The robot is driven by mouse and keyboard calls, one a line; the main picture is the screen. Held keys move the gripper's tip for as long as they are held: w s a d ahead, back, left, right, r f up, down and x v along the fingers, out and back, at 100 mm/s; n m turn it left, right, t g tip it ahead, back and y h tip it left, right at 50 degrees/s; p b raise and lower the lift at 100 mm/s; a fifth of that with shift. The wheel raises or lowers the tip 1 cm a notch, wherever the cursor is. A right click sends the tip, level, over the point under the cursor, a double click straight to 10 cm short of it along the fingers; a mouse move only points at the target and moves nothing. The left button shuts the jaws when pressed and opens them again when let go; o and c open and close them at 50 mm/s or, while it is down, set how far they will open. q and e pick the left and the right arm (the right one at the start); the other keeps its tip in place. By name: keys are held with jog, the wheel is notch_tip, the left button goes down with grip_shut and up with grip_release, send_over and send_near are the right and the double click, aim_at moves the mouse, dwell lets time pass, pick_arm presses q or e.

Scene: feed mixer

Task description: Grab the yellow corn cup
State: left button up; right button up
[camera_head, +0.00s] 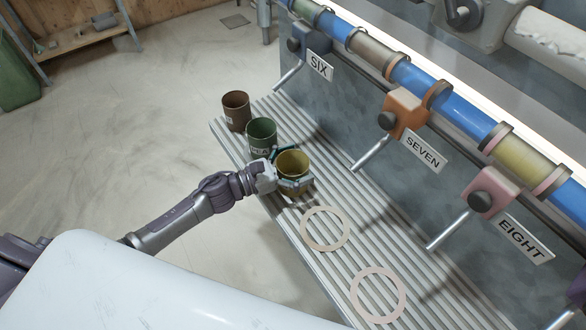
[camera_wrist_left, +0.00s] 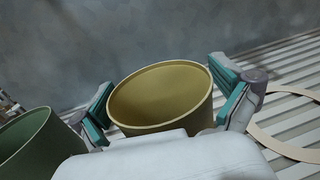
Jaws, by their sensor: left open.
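The yellow corn cup (camera_head: 292,164) stands upright on the ribbed metal shelf (camera_head: 370,235), the front-most of the row of cups. My left gripper (camera_head: 290,168) is open, with one finger on each side of the yellow cup. In the left wrist view, the yellow cup (camera_wrist_left: 160,98) lies between the two teal-padded fingers, with a small gap showing on each side near the pads. The lower part of the cup is hidden by the gripper's body. My right gripper is not in view.
A green cup (camera_head: 262,137) stands close beside the left gripper, with a brown cup (camera_head: 236,110) behind it. Two flat rings (camera_head: 325,229) (camera_head: 378,294) lie on the shelf to the right. Levers under the SIX, SEVEN (camera_head: 423,152) and EIGHT (camera_head: 523,239) signs stick out over the shelf.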

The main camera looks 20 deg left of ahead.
pick_arm(q)
jog(key=shift+w+d, duration=0.3)
jog(key=shift+d, duration=0.05)
jog(key=shift+a, duration=0.1)
jog(key=shift+c, duration=0.3)
jog(key=c, duration=1)
